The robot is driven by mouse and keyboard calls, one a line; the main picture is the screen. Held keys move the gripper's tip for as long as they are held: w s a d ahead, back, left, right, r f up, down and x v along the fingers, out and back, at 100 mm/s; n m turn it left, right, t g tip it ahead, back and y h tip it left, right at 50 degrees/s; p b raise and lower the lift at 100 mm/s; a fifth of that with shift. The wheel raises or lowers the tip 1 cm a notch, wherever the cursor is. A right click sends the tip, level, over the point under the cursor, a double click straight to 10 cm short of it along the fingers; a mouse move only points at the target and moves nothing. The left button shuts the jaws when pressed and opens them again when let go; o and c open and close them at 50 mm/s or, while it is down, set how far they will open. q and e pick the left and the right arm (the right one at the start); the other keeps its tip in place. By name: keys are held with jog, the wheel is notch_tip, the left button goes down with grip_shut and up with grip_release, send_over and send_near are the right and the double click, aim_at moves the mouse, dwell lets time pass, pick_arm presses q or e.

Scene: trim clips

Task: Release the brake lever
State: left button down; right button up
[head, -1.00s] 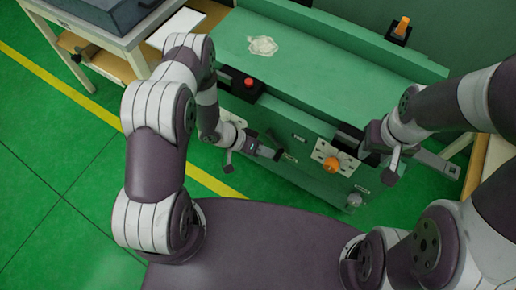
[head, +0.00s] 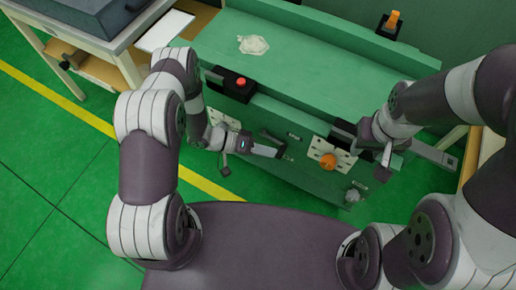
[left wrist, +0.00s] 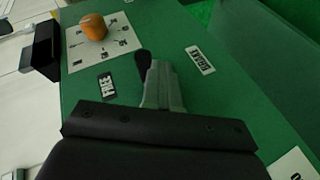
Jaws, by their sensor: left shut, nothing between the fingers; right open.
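The brake lever is a short dark handle (left wrist: 143,62) on the green front panel. In the left wrist view it stands close against the left side of my left gripper's fingertips (left wrist: 160,82), partly hidden by them. A "FREE" label (left wrist: 106,87) is to its left and another label, seemingly "BRAKE" (left wrist: 201,60), to its right. In the head view the dark lever (head: 271,136) is just above my left gripper (head: 275,152), which is shut and empty. I cannot tell whether they touch. My right gripper (head: 364,143) is open near the panel's right part; its fingertips are hard to make out.
An orange knob (head: 328,162) on a white dial plate sits between my grippers; it also shows in the left wrist view (left wrist: 93,26). A red button (head: 241,82) is on a black box. A grey knob (head: 352,196) is low on the panel. The floor at left is clear.

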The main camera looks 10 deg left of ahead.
pick_arm(q)
jog(key=shift+a, duration=0.1)
dwell(0.3)
jog(key=shift+w+a+f+b, duration=0.1)
jog(key=shift+w+a+b, duration=0.2)
jog(key=shift+a, duration=0.3)
